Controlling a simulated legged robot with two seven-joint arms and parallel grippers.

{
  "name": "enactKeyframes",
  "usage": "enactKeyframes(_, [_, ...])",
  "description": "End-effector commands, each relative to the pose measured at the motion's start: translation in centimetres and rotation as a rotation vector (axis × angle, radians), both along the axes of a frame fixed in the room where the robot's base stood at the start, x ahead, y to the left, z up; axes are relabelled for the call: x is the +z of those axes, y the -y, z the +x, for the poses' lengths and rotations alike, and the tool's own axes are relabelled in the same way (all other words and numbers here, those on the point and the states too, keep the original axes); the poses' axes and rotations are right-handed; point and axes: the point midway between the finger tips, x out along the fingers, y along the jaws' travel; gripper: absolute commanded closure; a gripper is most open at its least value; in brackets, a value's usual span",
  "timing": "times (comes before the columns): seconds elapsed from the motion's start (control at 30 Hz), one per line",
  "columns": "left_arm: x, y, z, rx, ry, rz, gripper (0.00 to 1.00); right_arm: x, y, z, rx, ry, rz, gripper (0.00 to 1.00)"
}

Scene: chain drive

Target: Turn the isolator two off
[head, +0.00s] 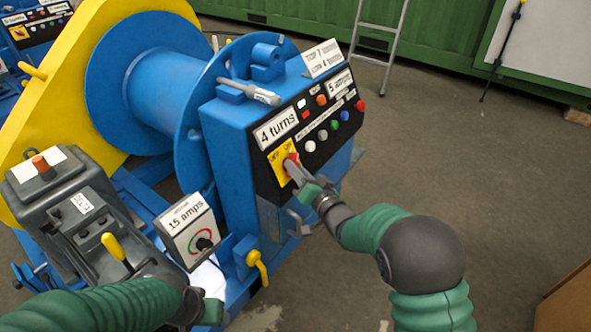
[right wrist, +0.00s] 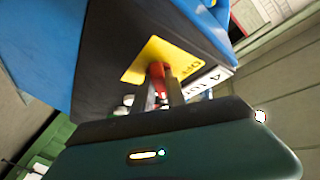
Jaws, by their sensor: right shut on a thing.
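The isolator has a yellow plate (head: 279,167) with OFF and ON lettering and a red handle (head: 293,158). It sits on the black front panel of the blue cabinet, below the "4 turns" label. My right gripper (head: 290,168) is shut on the red handle. In the right wrist view the red handle (right wrist: 157,78) is between the fingers, in front of the yellow plate (right wrist: 160,60). The fingers hide part of the handle, so its exact angle is hard to tell. My left gripper (head: 207,306) is low beside the cabinet; its fingers are not clear.
Coloured buttons (head: 335,125) sit right of the isolator. A "15 amps" box (head: 188,228) with a knob stands left of the cabinet (head: 228,150). A yellow lever (head: 258,266) sticks out below. A blue drum (head: 165,85) stands behind. The floor (head: 470,150) at right is clear.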

Motion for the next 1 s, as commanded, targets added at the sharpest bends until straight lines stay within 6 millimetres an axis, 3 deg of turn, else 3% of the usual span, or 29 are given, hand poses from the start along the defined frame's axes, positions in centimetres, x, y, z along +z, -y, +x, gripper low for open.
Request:
enactKeyframes(0.5, [-1.5,0.0,0.0,0.0,0.0,0.0,0.35,-0.6,0.6,0.3,0.162,0.266,-0.198,1.0])
enactKeyframes(1.0, [-1.4,0.0,0.0,0.0,0.0,0.0,0.35,-0.6,0.9,0.7,0.378,0.609,-0.45,1.0])
